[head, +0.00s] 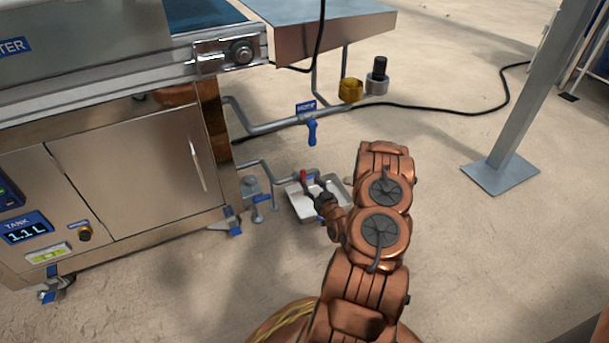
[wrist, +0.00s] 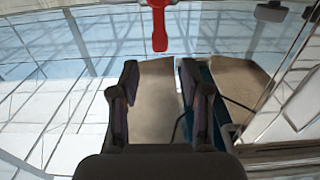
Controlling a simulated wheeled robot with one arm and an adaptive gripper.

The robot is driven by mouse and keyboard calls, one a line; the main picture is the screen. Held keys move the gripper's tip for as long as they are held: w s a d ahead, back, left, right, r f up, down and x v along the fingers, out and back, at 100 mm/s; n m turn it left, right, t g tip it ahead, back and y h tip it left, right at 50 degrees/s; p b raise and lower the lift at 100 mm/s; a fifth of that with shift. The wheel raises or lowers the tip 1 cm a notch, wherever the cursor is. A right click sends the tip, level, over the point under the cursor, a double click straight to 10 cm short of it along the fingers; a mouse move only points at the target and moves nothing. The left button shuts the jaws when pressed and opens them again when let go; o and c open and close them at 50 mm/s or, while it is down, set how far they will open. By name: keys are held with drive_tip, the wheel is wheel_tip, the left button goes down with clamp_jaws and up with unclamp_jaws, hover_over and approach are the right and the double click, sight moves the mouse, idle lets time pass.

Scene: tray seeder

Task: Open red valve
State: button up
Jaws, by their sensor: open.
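The red valve handle (head: 303,175) shows small in the head view, at the end of a grey pipe beside the machine's lower side. In the wrist view the red handle (wrist: 159,30) hangs at the top centre, just beyond the fingertips and roughly in line with the gap between them. My gripper (wrist: 158,72) is open and empty, its two dark fingers apart. In the head view my gripper (head: 317,193) is close by the red handle, partly hidden by my own arm. I cannot tell whether any finger touches it.
A white tray (head: 302,210) lies on the floor below the valve. A blue valve handle (head: 312,131) is on a higher pipe (head: 270,128). The steel machine cabinet (head: 140,180) stands left. A black cable (head: 450,109) and a metal post (head: 530,100) are right.

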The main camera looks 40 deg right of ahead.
sight(304, 172)
drive_tip(key=shift+b+x, duration=1)
drive_tip(key=shift+x, duration=2.15)
drive_tip(key=shift+c, duration=0.3)
clamp_jaws()
